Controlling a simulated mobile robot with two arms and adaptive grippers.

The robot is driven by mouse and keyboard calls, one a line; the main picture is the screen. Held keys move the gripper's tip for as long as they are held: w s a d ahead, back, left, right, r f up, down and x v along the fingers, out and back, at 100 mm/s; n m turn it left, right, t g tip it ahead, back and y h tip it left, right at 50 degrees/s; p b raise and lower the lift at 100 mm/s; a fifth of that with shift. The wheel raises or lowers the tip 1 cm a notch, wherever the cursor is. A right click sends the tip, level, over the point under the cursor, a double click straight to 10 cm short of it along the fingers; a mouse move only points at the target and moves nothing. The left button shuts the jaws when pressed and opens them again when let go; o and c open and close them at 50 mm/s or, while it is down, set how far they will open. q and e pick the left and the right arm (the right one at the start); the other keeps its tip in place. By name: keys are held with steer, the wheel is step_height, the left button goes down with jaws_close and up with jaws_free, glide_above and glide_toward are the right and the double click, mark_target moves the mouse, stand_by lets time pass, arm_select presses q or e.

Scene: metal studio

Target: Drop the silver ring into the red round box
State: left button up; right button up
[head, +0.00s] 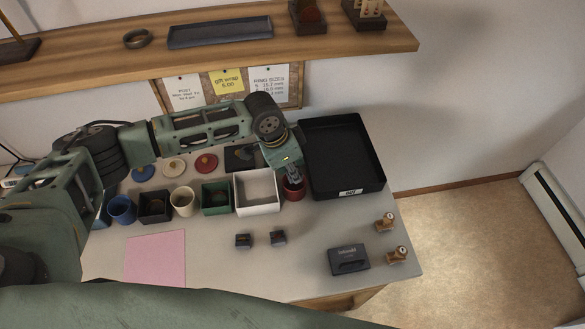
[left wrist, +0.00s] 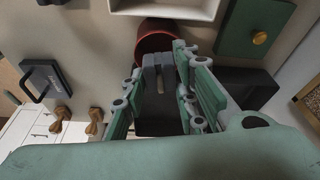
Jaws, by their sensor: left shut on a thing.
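The red round box (head: 293,191) stands open at the right end of the row of boxes, beside the white square box. It also shows in the left wrist view (left wrist: 150,42), just past my fingertips. My left gripper (head: 292,178) points down over the red box, its tips at or just above the opening. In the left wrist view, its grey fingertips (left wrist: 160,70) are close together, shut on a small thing. The silver ring itself is not clearly visible; the fingers hide it. My right gripper is not in view.
The white box (head: 257,208) is close on the left, the black tray (head: 374,148) close on the right. Green, cream, black and blue containers continue the row leftward. Two small dark blocks (head: 243,241) and a pink sheet (head: 156,258) lie in front. A shelf (head: 330,48) hangs above.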

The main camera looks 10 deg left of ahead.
arm_select(q)
steer(key=shift+f+b, duration=0.45)
steer(key=shift+f, duration=0.35)
steer(key=shift+r+p, duration=0.1)
steer(key=shift+p, duration=0.35)
steer(key=o, duration=1)
steer(key=v, duration=1.2)
